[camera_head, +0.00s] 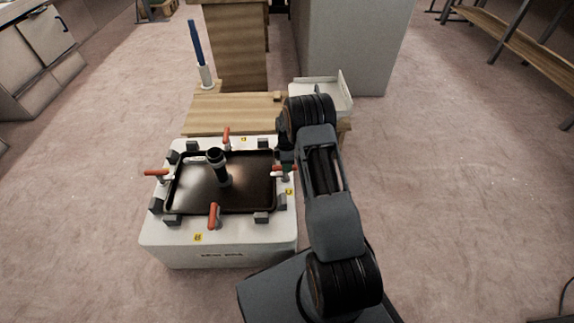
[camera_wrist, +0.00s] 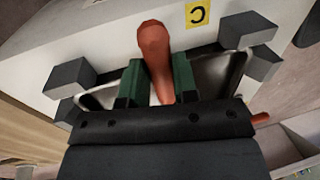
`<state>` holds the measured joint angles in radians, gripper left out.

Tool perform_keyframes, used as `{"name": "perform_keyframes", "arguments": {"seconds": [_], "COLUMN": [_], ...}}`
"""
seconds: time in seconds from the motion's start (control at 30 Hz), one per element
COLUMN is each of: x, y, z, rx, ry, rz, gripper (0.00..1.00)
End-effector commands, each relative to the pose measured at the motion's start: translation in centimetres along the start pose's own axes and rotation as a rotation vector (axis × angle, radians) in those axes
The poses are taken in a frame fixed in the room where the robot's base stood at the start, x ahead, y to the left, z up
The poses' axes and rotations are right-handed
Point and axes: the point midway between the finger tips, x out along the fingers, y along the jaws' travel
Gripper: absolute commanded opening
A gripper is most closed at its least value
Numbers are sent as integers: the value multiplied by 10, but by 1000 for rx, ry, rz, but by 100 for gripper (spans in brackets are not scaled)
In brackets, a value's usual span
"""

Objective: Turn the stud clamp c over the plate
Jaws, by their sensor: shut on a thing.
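Stud clamp c (camera_head: 283,169) is at the right edge of the dark plate (camera_head: 245,190), partly hidden by my arm. In the wrist view its orange-red handle (camera_wrist: 155,48) stands between the green fingers of my gripper (camera_wrist: 158,78). My gripper is shut on this handle. The handle's rounded end shows against the white rim beside the yellow C label (camera_wrist: 198,13). My gripper also shows at the plate's right side in the head view (camera_head: 285,158). The clamp's foot and stud are hidden. The plate lies on the white box (camera_head: 215,257) with a black upright post (camera_head: 220,170) on it.
Other red-handled clamps stand at the plate's back (camera_head: 227,135), left (camera_head: 157,173) and front (camera_head: 214,214). Grey blocks surround the plate. A wooden bench (camera_head: 225,112) and a white tray (camera_head: 332,95) stand behind.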

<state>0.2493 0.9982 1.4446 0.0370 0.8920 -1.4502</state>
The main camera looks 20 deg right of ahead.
Motion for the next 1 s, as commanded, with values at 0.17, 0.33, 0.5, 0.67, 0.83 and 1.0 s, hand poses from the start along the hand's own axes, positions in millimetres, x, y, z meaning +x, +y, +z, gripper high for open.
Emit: {"name": "perform_keyframes", "arguments": {"seconds": [0.17, 0.33, 0.5, 0.67, 0.83, 1.0], "x": [1, 2, 2, 1, 1, -1], "y": [-2, -2, -2, -2, -1, -1], "z": [1, 1, 1, 1, 0, 0], "rx": [-16, -18, -17, -16, -15, -15], "ry": [-5, -6, -6, -5, -4, -4], "rz": [-9, -9, -9, -7, -4, -2], "gripper": [4, 4, 4, 42, 50, 50]}}
